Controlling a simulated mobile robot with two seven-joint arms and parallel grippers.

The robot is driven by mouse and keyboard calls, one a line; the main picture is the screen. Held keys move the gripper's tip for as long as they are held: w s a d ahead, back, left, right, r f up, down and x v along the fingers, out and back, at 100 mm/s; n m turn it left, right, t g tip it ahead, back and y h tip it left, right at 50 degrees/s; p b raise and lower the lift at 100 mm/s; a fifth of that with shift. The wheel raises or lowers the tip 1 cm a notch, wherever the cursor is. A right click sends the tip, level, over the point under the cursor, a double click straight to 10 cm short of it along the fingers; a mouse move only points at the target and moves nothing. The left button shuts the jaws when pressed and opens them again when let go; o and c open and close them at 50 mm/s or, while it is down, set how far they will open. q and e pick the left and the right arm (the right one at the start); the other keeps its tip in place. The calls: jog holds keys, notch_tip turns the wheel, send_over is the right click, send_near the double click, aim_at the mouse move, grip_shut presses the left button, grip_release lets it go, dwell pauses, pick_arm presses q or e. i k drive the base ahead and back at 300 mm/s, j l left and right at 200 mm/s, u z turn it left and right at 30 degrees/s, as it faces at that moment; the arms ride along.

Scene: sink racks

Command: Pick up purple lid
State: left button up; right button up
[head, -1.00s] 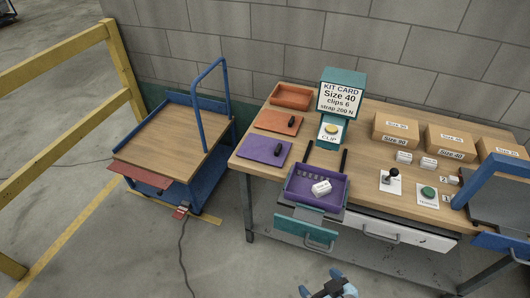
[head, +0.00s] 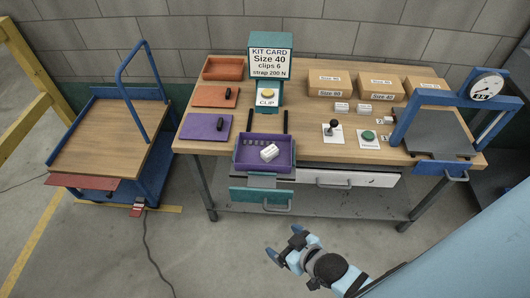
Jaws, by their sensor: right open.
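The purple lid (head: 196,129) is a flat panel with a black handle (head: 220,124). It lies at the left front of the wooden workbench (head: 330,146), in front of an orange lid (head: 205,96). My right gripper (head: 283,248) is open and empty, in front of the bench and low in the picture, well apart from the lid. My left gripper does not show.
An orange tray (head: 223,75) stands behind the orange lid. The kit card stand (head: 270,58) and cardboard boxes (head: 322,93) are at the back. A teal drawer (head: 250,194) sticks out at the front. A blue cart (head: 155,180) stands left. A scale (head: 437,140) is at right.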

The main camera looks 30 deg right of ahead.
aim_at(214, 127)
jog(key=i+j+z, duration=0.1)
jog(key=i+j, duration=0.2)
jog(key=i+j+z, duration=0.15)
jog(key=j, duration=0.25)
jog(key=i+j+z, duration=0.1)
jog(key=i+j, duration=0.25)
jog(key=i+j+z, duration=0.15)
jog(key=j, duration=0.3)
jog(key=i+j+z, duration=0.1)
jog(key=i+j, duration=0.2)
jog(key=j, duration=0.15)
